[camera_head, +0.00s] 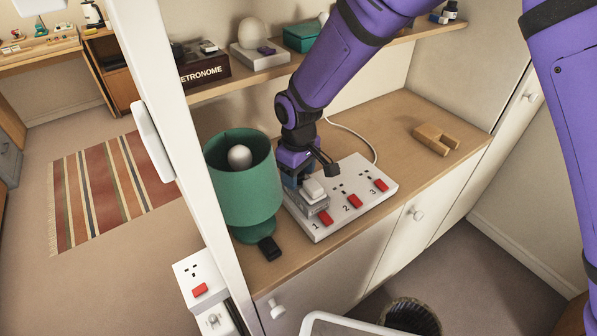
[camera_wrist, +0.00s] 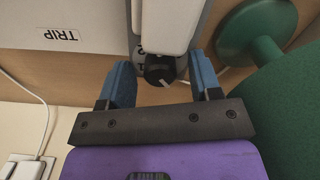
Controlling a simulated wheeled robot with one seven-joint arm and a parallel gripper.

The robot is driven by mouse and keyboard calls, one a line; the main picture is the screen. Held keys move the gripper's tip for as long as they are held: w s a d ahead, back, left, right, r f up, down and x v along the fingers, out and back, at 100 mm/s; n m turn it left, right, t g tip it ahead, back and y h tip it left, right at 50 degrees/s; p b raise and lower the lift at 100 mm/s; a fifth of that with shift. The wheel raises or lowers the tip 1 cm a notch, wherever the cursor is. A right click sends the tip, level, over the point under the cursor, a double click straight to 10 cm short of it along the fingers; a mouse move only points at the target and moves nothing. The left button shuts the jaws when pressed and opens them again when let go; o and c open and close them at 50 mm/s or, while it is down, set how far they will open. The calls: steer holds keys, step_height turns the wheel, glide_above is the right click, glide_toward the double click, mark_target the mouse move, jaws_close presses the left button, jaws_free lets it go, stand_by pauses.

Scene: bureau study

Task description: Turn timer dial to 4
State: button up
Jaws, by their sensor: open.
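A black round dial (camera_wrist: 160,70) with a pale pointer mark shows in the wrist view, on the grey-white timer (camera_wrist: 161,28). The timer (camera_head: 313,190) sits at socket 1 of the white socket strip (camera_head: 352,176) on the cabinet top in the head view. My gripper (camera_wrist: 162,75) is open, with its blue fingers to either side of the dial. Gaps show between the fingers and the dial. In the head view my gripper (camera_head: 291,178) is just left of the timer, and the dial is hidden.
A green lamp (camera_head: 243,180) stands close on the left, and a small black object (camera_head: 269,248) lies in front of it. A wooden block (camera_head: 436,138) lies at the right of the cabinet top (camera_head: 400,115). A shelf with boxes (camera_head: 203,68) runs above.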

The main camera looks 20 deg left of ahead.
steer(key=c, duration=0.9)
steer(key=shift+c, duration=0.2)
steer(key=shift+m, duration=0.3)
steer(key=m, duration=0.3)
steer(key=shift+m, duration=2)
steer(key=o, duration=0.9)
